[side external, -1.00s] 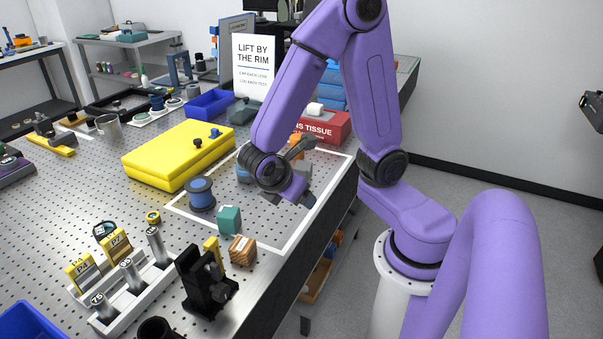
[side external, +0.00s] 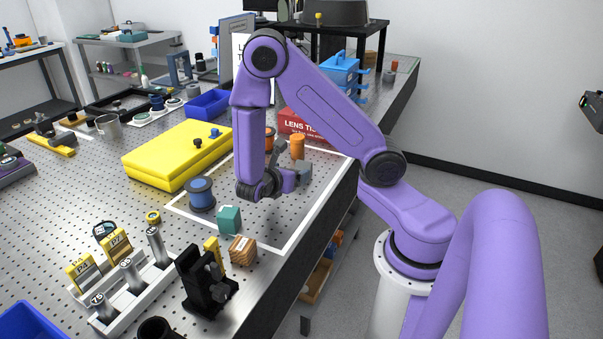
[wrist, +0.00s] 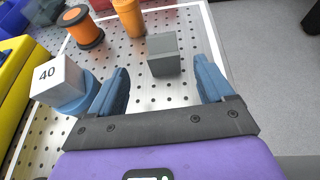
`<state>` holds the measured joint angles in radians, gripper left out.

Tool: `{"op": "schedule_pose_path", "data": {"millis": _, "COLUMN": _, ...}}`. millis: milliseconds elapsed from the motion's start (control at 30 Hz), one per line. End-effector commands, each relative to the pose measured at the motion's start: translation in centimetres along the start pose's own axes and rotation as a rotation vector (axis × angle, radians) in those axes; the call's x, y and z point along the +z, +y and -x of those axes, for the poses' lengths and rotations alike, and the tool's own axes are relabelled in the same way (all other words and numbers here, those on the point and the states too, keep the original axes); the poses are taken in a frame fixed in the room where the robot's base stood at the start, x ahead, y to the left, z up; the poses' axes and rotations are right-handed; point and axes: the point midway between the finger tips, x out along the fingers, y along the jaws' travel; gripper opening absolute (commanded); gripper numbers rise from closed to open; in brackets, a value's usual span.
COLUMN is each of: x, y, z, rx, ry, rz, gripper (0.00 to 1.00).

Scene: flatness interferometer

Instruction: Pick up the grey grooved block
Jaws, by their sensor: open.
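The grey grooved block (wrist: 164,56) stands on the perforated table in the wrist view, just beyond my fingertips and roughly centred between them. No groove can be made out clearly. In the side view the grey block (side external: 305,170) is partly hidden behind my gripper. My gripper (wrist: 161,70) is open and empty, its two blue fingers pointing toward the block from either side. In the side view my gripper (side external: 287,180) is low over the table, beside the block. I cannot tell whether a finger touches it.
An orange cylinder (wrist: 128,17) and an orange-and-black spool (wrist: 85,28) stand behind the block. A white block marked 40 (wrist: 57,74) on a blue round base is close to my left finger. The table's right edge is close.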

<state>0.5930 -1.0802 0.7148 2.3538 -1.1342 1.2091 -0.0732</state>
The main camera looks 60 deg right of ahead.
Motion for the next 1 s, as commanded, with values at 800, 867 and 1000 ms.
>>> {"op": "schedule_pose_path", "data": {"millis": 800, "x": -0.6, "y": -0.4, "z": -9.0, "rx": -0.002, "ry": 0.001, "rz": -0.001, "gripper": 0.81}}
{"op": "schedule_pose_path", "data": {"millis": 867, "x": -0.6, "y": -0.4, "z": -9.3, "rx": -0.002, "ry": 0.001, "rz": -0.002, "gripper": 0.81}}
{"op": "schedule_pose_path", "data": {"millis": 1000, "x": -0.6, "y": -0.3, "z": -9.5, "rx": 0.001, "ry": 0.002, "rz": -0.002, "gripper": 0.81}}
